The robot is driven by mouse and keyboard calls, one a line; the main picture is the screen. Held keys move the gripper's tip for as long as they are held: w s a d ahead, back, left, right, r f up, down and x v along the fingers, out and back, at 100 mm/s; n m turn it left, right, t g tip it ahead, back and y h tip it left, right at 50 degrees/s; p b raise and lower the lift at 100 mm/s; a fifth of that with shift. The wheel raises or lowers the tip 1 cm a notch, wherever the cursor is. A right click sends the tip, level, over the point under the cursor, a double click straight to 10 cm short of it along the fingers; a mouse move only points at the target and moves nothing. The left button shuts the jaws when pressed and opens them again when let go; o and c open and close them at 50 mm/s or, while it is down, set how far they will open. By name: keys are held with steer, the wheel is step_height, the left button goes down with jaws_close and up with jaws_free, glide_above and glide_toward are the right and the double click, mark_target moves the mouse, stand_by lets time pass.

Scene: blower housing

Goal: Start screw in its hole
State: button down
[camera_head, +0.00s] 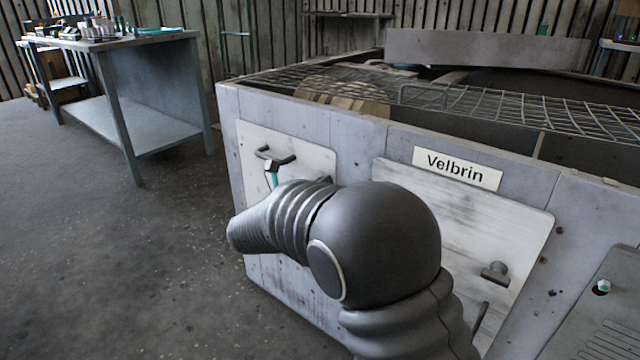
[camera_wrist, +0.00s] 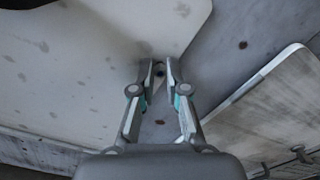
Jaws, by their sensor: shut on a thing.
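In the wrist view my gripper (camera_wrist: 160,74) has its two fingertips close together. A small, dim piece, seemingly the screw (camera_wrist: 159,70), shows between them, but its shape is hard to make out. The fingertips are in front of the rounded corner of a pale panel (camera_wrist: 90,60) on the grey housing wall (camera_wrist: 235,30). I cannot tell whether the screw touches the wall or which hole it faces. In the head view my arm hides most of the gripper; a teal bit and a dark forked piece show above the arm, before the left pale panel (camera_head: 318,158).
A second pale panel (camera_head: 460,220) carries a knob (camera_head: 495,272). A grey vented cover (camera_head: 600,320) is at right. A workbench (camera_head: 150,45) stands back left; the floor between is clear.

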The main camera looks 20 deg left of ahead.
steer(key=c, duration=0.6)
jaws_free()
steer(key=shift+w, duration=0.1)
steer(key=shift+p+v, duration=0.8)
steer(key=shift+v, duration=3.25)
